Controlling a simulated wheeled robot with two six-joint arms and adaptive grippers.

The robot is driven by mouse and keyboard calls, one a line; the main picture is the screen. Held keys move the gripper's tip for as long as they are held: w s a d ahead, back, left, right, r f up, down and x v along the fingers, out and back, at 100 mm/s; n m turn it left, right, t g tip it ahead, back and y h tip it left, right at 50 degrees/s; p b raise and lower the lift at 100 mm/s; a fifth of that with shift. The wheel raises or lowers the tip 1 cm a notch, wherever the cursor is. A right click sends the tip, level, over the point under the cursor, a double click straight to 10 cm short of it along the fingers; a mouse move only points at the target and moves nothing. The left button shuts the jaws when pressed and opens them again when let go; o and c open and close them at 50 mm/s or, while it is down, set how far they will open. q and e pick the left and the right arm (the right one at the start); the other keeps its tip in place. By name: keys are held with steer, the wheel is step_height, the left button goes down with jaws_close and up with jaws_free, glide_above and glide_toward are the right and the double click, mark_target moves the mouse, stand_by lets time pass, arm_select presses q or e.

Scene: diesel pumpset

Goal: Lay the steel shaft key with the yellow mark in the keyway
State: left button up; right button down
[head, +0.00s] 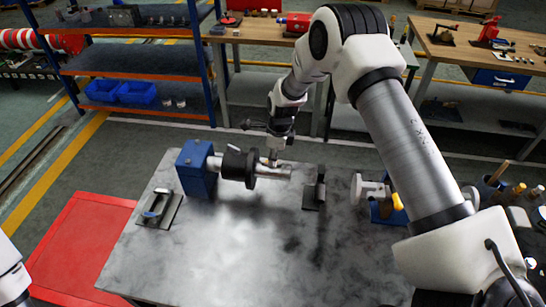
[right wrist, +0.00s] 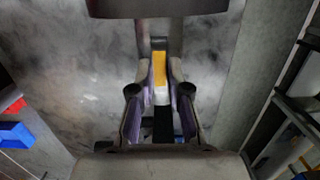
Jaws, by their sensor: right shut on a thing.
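The steel shaft key with the yellow mark (right wrist: 160,72) is between the fingertips of my right gripper (right wrist: 160,82), which is shut on it. In the head view my right gripper (head: 272,155) is over the free end of the grey shaft (head: 278,173), just right of a black hub (head: 236,164). In the right wrist view the shaft (right wrist: 144,42) runs away ahead of the fingertips, with a dark keyway (right wrist: 158,43) in line with the key. I cannot tell whether the key touches the shaft. My left gripper is out of view.
A blue block (head: 196,168) holds the shaft on the grey table (head: 240,255). A dark stand (head: 315,190) is right of the shaft end. A small dark plate with a part (head: 158,208) is at left. The table's front is clear.

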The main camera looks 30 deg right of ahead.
mark_target(278, 163)
steer(key=shift+f, duration=0.2)
steer(key=c, duration=1.1)
jaws_free()
steer(key=shift+o, duration=0.2)
steer(key=shift+r, duration=0.15)
step_height(278, 163, up, 12)
steer(key=d, duration=0.1)
steer(key=shift+s, duration=0.45)
steer(key=shift+d+f, duration=0.1)
steer(key=shift+f, duration=0.1)
